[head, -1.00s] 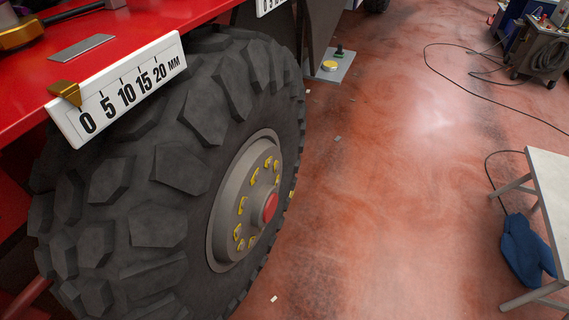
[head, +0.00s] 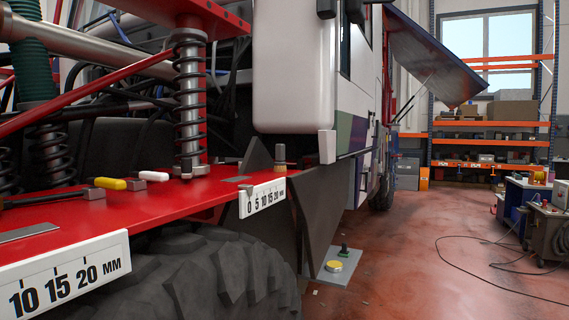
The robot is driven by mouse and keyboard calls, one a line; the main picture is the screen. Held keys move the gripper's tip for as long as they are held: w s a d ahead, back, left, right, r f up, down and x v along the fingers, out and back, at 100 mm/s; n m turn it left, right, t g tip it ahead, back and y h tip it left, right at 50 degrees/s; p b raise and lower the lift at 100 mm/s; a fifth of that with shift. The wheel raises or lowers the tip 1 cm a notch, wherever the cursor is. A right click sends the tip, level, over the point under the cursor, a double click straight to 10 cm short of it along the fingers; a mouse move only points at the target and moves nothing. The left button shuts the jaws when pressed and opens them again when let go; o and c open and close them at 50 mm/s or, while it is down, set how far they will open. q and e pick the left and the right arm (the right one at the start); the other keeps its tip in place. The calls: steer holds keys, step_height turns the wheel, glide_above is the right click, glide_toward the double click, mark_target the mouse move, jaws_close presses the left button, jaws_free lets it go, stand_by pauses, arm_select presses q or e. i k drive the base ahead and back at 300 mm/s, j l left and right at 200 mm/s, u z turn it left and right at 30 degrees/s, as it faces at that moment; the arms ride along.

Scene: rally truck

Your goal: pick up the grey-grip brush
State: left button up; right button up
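I cannot make out a grey-grip brush for certain. On the red truck ledge (head: 150,205) lie a small yellow-handled piece (head: 110,184) and a small white-handled piece (head: 151,176), each beside a dark grey block. Neither of my grippers is in view.
A big black tyre (head: 205,275) fills the space below the ledge. White scale plates (head: 65,275) hang on the ledge's edge. A coil-spring shock (head: 189,95) rises from it. The red floor (head: 420,255) at right is mostly open, with a cable and carts (head: 530,210).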

mark_target(280, 165)
steer(key=i+l+u, duration=0.1)
steer(key=i+l, duration=0.45)
steer(key=l, duration=0.25)
steer(key=i+l+u, duration=0.15)
steer(key=l, duration=0.25)
steer(key=i+l, duration=0.35)
steer(key=l+u, duration=0.05)
